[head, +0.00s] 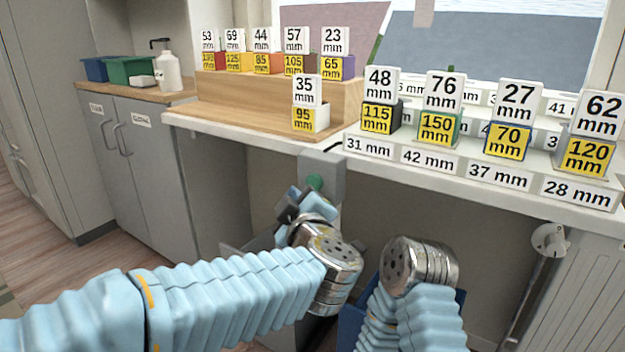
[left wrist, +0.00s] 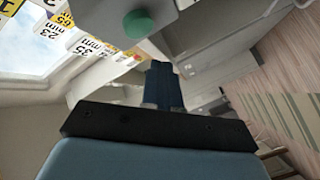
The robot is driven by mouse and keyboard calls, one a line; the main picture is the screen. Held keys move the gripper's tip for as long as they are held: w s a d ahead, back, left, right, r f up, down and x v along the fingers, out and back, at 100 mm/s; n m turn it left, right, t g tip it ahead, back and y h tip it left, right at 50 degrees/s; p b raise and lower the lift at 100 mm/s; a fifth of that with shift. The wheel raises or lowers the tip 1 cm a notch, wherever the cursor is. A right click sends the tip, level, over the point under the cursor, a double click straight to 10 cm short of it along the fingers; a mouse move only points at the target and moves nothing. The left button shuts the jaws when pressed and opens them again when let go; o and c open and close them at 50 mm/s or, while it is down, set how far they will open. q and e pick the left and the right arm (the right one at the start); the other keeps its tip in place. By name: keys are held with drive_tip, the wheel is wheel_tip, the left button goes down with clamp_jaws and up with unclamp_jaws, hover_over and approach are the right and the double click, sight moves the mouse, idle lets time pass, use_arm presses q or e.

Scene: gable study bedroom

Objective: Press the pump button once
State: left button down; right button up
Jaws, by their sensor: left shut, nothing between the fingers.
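The green pump button (head: 315,183) sits on a grey box (head: 322,165) mounted at the front edge of the counter. The button also shows in the left wrist view (left wrist: 137,23), near the top, whole and uncovered. My left gripper (head: 288,206) is just below and left of the button in the head view, apart from it as far as I can tell. In the left wrist view its dark blue fingers (left wrist: 163,72) are together and empty, pointing below and right of the button. My right arm comes in at lower right; its gripper is hidden.
A white counter (head: 400,175) holds several number-labelled blocks on white and wooden steps (head: 275,88). A white pump bottle (head: 168,72) and a green bin (head: 130,70) stand on the left cabinet. A blue container (head: 350,318) is partly hidden by my arms.

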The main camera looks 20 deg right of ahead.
sight(306, 181)
use_arm(q)
drive_tip(key=shift+w+d+p, duration=0.5)
drive_tip(key=shift+w+d, duration=0.3)
drive_tip(key=shift+d, duration=0.25)
drive_tip(key=shift+r, duration=0.1)
idle(1.3)
drive_tip(key=shift+w+d+p, duration=0.25)
drive_tip(key=shift+d+p, duration=0.05)
drive_tip(key=shift+p, duration=0.1)
drive_tip(key=shift+w+d+p, duration=0.3)
drive_tip(key=shift+d+p, duration=0.1)
drive_tip(key=shift+d, duration=0.05)
idle(0.6)
drive_tip(key=shift+a, duration=0.1)
drive_tip(key=shift+s+a+b, duration=0.35)
drive_tip(key=shift+s+a, duration=0.2)
drive_tip(key=shift+a, duration=0.1)
